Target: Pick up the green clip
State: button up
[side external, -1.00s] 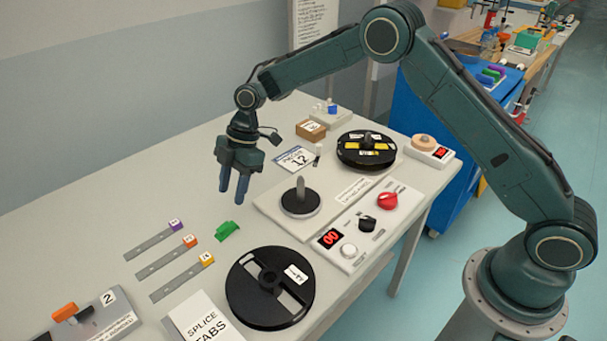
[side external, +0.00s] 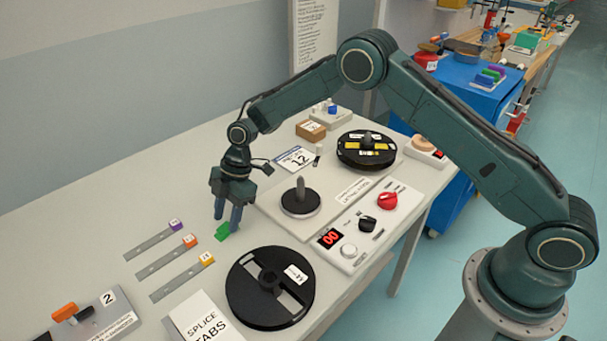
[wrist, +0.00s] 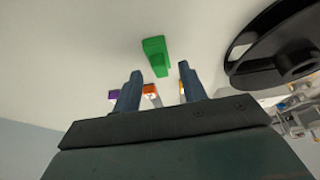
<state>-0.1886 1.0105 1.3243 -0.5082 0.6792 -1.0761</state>
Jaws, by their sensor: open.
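The green clip (side external: 222,231) lies on the pale table, to the right of the metal strips, partly hidden behind my fingers in the side view. In the wrist view the green clip (wrist: 156,57) shows just beyond the fingertips, between their lines. My gripper (side external: 228,222) points down close over the clip, its fingers apart on either side in the side view. In the wrist view my gripper (wrist: 160,70) is open with nothing between its fingers. I cannot tell whether a finger touches the clip.
Metal strips with purple (side external: 175,224), orange (side external: 190,240) and yellow (side external: 206,259) ends lie to the left of the clip. A black reel (side external: 268,315) lies in front. A spindle plate (side external: 330,196) with a control panel (side external: 352,262) stands to the right.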

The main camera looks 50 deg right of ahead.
jog(key=shift+x, duration=0.75)
jog(key=c, duration=0.9)
